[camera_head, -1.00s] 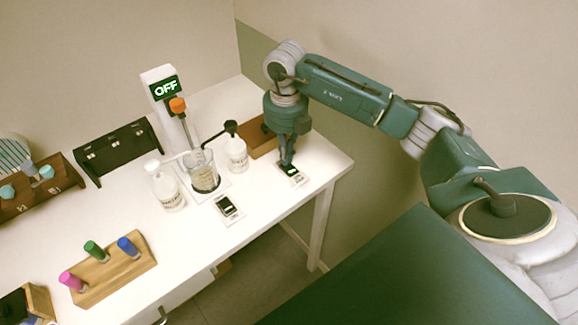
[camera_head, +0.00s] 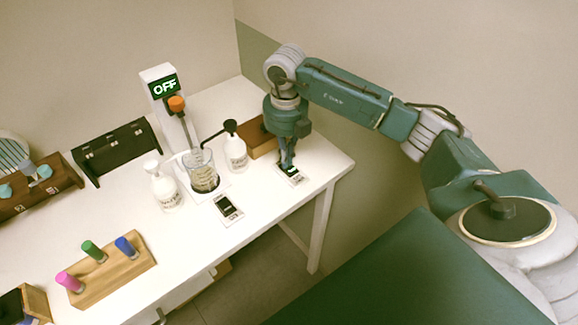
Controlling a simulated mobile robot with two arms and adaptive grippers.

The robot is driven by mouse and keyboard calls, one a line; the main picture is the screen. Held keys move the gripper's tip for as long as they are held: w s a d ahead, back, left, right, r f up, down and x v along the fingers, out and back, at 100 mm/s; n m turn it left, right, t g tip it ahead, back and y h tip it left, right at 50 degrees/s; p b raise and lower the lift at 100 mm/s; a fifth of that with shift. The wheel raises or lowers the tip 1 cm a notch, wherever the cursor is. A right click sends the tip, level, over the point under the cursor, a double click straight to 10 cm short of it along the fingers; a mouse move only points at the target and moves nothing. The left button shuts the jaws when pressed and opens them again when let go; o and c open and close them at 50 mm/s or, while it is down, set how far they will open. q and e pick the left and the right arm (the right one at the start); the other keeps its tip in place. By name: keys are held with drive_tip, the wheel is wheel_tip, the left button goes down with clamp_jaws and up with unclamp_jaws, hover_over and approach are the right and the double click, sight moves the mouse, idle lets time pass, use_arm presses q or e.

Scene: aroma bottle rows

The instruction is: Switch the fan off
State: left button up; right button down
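A round striped grille (camera_head: 12,153), which looks like the fan, stands at the left edge, partly cut off. A small switch plate with a dark panel (camera_head: 296,177) lies near the table's right end. My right gripper (camera_head: 286,168) points straight down over the far side of this plate. Its fingers look closed together and empty, and they partly hide the plate. I cannot tell whether the tips touch it. A second similar plate (camera_head: 228,208) lies nearer the front. A white post carries a green sign (camera_head: 164,88) reading OFF. My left gripper is not in view.
A brown box (camera_head: 262,138) sits behind my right gripper. A wooden rack (camera_head: 112,272) holds coloured vials. The white tabletop's front edge is close to both plates.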

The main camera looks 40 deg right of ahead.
drive_tip(key=shift+s+f, duration=0.1)
drive_tip(key=shift+s, duration=0.05)
drive_tip(key=shift+r+p, duration=0.7)
drive_tip(key=shift+r, duration=0.1)
drive_tip(key=shift+r+p, duration=1.7)
drive_tip(key=shift+r, duration=1)
